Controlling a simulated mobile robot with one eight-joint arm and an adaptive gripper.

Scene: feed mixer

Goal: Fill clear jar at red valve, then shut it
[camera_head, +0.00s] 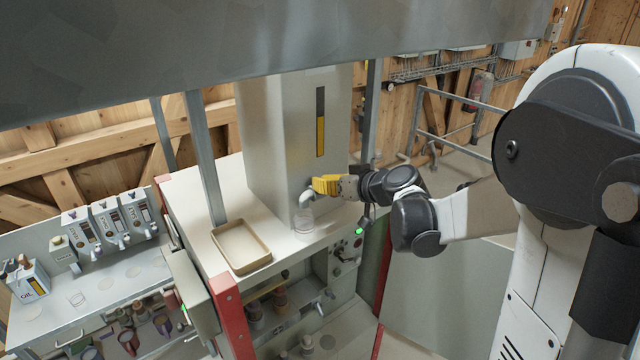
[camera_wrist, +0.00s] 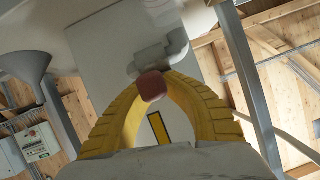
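The clear jar (camera_head: 304,226) stands upright under the grey spout (camera_head: 306,196) of the tall pale tank in the head view. I cannot tell how much is in it. My gripper (camera_head: 322,185), with yellow fingers, is at the spout, above the jar. In the wrist view the red valve (camera_wrist: 153,87) sits between my two fingertips, which close in on it from both sides. The grey valve body (camera_wrist: 158,55) shows just beyond it. My fingers hide the red valve in the head view, and the jar is not in the wrist view.
The tank (camera_head: 275,140) has a gauge (camera_head: 320,122) with yellow in its lower part. A tan tray (camera_head: 241,247) lies left of the jar. Dispensers (camera_head: 110,227) and an oil box (camera_head: 28,281) stand on the left bench. A post (camera_head: 204,160) rises behind the tray.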

